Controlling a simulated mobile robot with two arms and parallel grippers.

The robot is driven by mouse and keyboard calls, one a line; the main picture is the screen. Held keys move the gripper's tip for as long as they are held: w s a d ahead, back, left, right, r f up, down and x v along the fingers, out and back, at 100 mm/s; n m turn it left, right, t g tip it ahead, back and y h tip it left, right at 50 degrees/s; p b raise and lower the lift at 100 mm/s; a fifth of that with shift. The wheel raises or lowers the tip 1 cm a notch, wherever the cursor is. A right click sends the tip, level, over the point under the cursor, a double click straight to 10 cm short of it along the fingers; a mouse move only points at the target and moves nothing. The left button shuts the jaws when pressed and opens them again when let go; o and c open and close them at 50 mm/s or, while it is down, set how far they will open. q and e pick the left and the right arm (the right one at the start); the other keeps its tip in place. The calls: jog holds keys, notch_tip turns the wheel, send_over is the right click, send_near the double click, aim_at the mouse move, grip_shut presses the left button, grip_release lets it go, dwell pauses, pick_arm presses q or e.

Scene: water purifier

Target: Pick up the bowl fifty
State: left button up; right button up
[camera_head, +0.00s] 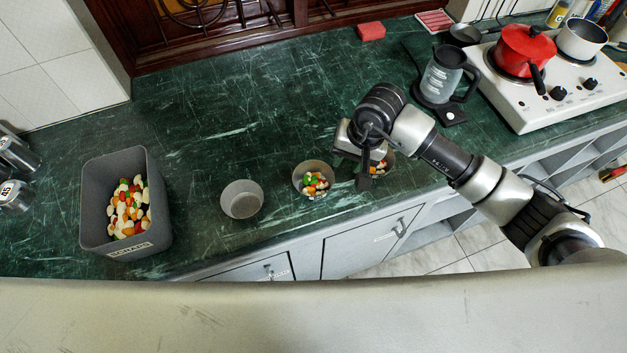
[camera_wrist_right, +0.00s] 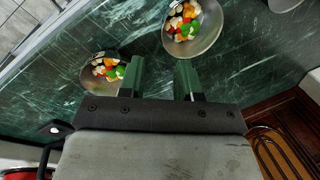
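Three small grey bowls stand in a row near the counter's front edge; I cannot tell which is bowl fifty. The left bowl (camera_head: 241,199) is empty. The middle bowl (camera_head: 313,179) holds colourful food pieces and also shows at the top of the right wrist view (camera_wrist_right: 192,28). The right bowl (camera_head: 387,163) holds similar pieces, partly hidden behind my right gripper (camera_head: 368,172); it shows at left in the right wrist view (camera_wrist_right: 98,79). My right gripper (camera_wrist_right: 158,80) is open, its fingers apart with nothing between them. One finger overlaps the right bowl's rim in view; contact is unclear. My left gripper is out of view.
A grey bin (camera_head: 97,205) of food pieces stands at the left. A kettle (camera_head: 442,77) is behind the right arm. A red pot (camera_head: 524,50) and a white pot (camera_head: 582,39) sit on the stove (camera_head: 520,112). The counter behind the bowls is mostly clear.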

send_over(332, 180)
jog(key=d, duration=0.2)
jog(key=f, duration=0.3)
jog(key=f+p, duration=0.1)
jog(key=shift+s+a+f, duration=0.15)
jog(key=shift+s+f, duration=0.1)
jog(key=shift+s, duration=0.1)
jog(key=p+x, duration=0.2)
jog(key=x, duration=0.2)
jog(key=shift+a+f, duration=0.2)
jog(key=shift+a, duration=0.05)
jog(key=shift+w+a+f, duration=0.1)
jog(key=shift+w+f, duration=0.05)
jog(key=shift+f, duration=0.3)
grip_shut()
